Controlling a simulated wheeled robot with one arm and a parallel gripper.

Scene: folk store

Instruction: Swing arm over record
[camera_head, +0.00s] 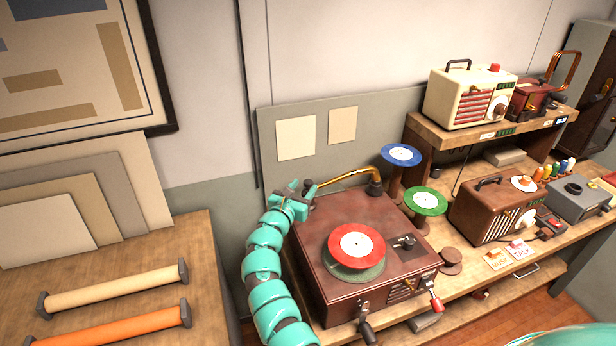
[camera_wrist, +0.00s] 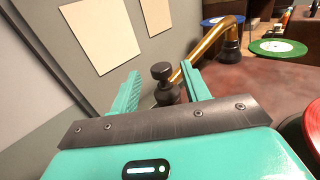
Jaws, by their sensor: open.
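The brown record player (camera_head: 340,285) stands on the workbench. A red record (camera_head: 372,240) with a white centre lies on its green platter (camera_head: 354,274). The brass tonearm (camera_head: 345,180) runs from a dark pivot (camera_head: 375,186) at the back right towards the back left corner. My gripper (camera_head: 304,192) is at the tonearm's left end. In the wrist view my gripper (camera_wrist: 163,88) is open, with the tonearm's dark knob (camera_wrist: 161,72) between or just beyond its teal fingers. I cannot tell whether they touch it. The red record's edge (camera_wrist: 314,125) shows at the right.
Behind the player, a blue record (camera_head: 401,154) and a green record (camera_head: 426,201) sit on stands. A brown radio (camera_head: 492,212) and a cream radio (camera_head: 468,98) are to the right. The back wall panel (camera_head: 370,112) is close behind my gripper.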

